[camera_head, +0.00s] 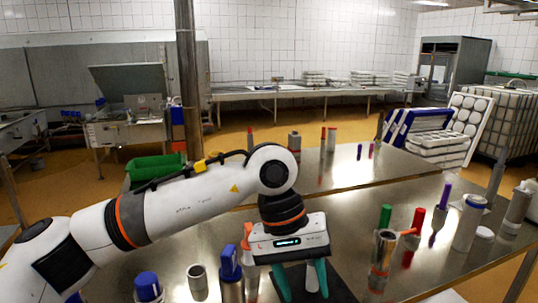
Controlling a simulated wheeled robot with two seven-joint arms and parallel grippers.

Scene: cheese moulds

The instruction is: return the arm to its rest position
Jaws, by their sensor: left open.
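My left arm (185,198) comes in from the left, bends at its elbow joint and points down over the steel table (345,225). My left gripper (304,290) hangs low over the near part of the table, above or in front of a dark mat (338,285). Its two teal fingers are apart. A small whitish object (312,279) shows between the fingers; I cannot tell whether it touches them. The lower fingertips are close to the frame's bottom edge. My right gripper is not in view.
Left of the gripper stand a blue-topped container (230,270), a grey cup (197,282) and a blue-capped jar (148,287). To the right are a metal cup (384,250), green and red items, and a white bottle (468,222). A steel post (187,80) rises behind the arm.

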